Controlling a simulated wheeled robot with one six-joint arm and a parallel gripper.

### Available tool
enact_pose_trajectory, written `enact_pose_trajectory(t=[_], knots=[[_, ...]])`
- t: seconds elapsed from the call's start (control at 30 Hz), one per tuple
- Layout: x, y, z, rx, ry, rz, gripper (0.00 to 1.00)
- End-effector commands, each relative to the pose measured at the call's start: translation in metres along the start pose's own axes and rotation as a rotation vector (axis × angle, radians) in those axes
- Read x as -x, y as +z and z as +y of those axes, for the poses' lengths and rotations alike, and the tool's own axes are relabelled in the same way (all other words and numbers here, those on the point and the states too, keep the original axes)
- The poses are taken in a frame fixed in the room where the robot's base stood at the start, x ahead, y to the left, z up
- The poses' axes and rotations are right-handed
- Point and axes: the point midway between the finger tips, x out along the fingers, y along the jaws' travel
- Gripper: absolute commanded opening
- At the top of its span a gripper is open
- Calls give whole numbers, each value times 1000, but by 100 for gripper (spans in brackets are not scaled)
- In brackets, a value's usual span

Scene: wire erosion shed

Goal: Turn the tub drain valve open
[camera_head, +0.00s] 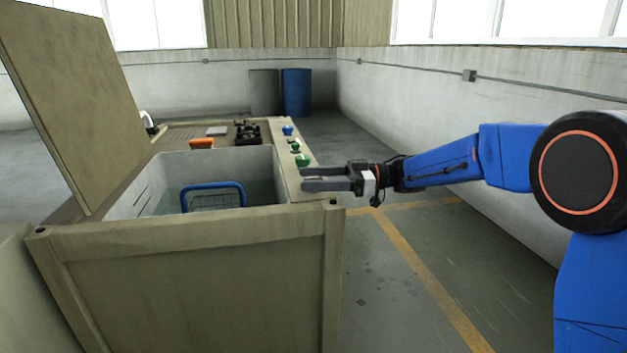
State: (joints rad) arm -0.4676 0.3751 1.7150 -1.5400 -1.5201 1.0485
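The tub (125,203) is a pale open basin sunk in a beige machine, with water in it. On the strip along its right rim sit a large green knob (302,159), a smaller green knob (295,147) and a blue knob (287,130). I cannot tell which of these, if any, is the drain valve. My gripper (304,179) comes in from the right, with its two fingers apart and nothing seen between them. The fingertips are over or beside the right rim, just nearer than the large green knob. I cannot tell whether they touch anything.
A blue-handled wire basket (212,186) sits in the tub. An orange object (201,143) and a black fixture (248,131) lie behind it. A raised lid (85,95) stands at left. Floor (400,290) right of the machine is clear; blue (296,92) and grey drums stand far back.

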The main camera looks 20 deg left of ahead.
Motion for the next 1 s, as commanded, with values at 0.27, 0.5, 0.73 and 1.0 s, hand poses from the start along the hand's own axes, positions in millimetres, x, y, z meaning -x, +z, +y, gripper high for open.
enact_pose_trajectory(t=[0.27, 0.5, 0.73, 1.0], knots=[[1, 1, 0, -2, 0, -1, 56], [26, 1, 1, -2, 3, 0, 56], [72, 1, 1, -2, 3, -1, 56], [126, 1, 1, -1, 2, -1, 56]])
